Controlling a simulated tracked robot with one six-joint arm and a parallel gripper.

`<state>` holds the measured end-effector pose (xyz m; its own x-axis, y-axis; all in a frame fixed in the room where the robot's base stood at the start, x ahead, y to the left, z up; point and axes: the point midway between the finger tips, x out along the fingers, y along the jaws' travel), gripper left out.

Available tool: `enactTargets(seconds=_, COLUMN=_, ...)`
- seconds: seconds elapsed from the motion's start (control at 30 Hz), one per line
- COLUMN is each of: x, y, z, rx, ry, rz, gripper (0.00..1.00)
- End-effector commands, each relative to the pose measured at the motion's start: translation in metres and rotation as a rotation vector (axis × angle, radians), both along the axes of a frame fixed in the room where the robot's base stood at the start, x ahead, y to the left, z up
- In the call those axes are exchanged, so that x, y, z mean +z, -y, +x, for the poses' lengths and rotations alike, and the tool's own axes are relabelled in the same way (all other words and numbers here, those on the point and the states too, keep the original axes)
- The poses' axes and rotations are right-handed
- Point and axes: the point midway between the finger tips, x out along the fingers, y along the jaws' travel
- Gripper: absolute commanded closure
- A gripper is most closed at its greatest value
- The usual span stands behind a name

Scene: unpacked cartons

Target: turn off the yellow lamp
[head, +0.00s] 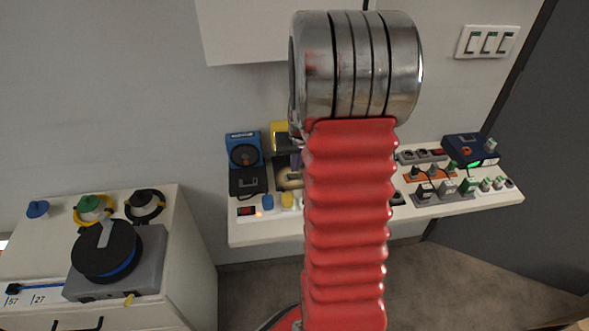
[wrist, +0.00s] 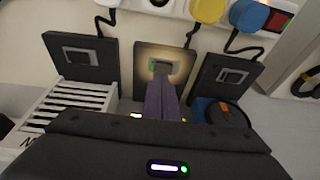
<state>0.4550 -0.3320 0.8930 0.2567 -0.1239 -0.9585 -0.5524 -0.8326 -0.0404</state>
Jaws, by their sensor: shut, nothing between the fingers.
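The yellow lamp (head: 279,133) stands on the white bench, largely hidden behind my red arm in the head view. Its dark base (wrist: 146,53) is in the middle of the wrist view, with a warm glow around a square switch (wrist: 162,66). My gripper (wrist: 161,77) has purple fingers, shut and empty, with the tips at the near edge of that switch; I cannot tell if they touch it. The lamp's head is mostly hidden behind the fingers in the wrist view.
A blue lamp (head: 243,150) stands close to the left. Another dark switch base (wrist: 81,54) lies at the wrist view's left. A power strip carries a yellow plug (wrist: 207,10), a blue plug (wrist: 247,15) and a red switch (wrist: 277,20). Cords run between them.

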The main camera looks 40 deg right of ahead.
Motion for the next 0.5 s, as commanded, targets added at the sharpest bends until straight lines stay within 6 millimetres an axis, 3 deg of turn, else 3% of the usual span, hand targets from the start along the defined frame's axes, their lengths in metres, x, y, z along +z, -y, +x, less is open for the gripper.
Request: enactTargets(seconds=0.5, x=0.081, y=-0.006, z=-0.017, rx=-0.002, ry=0.004, rz=-0.003, gripper=1.00)
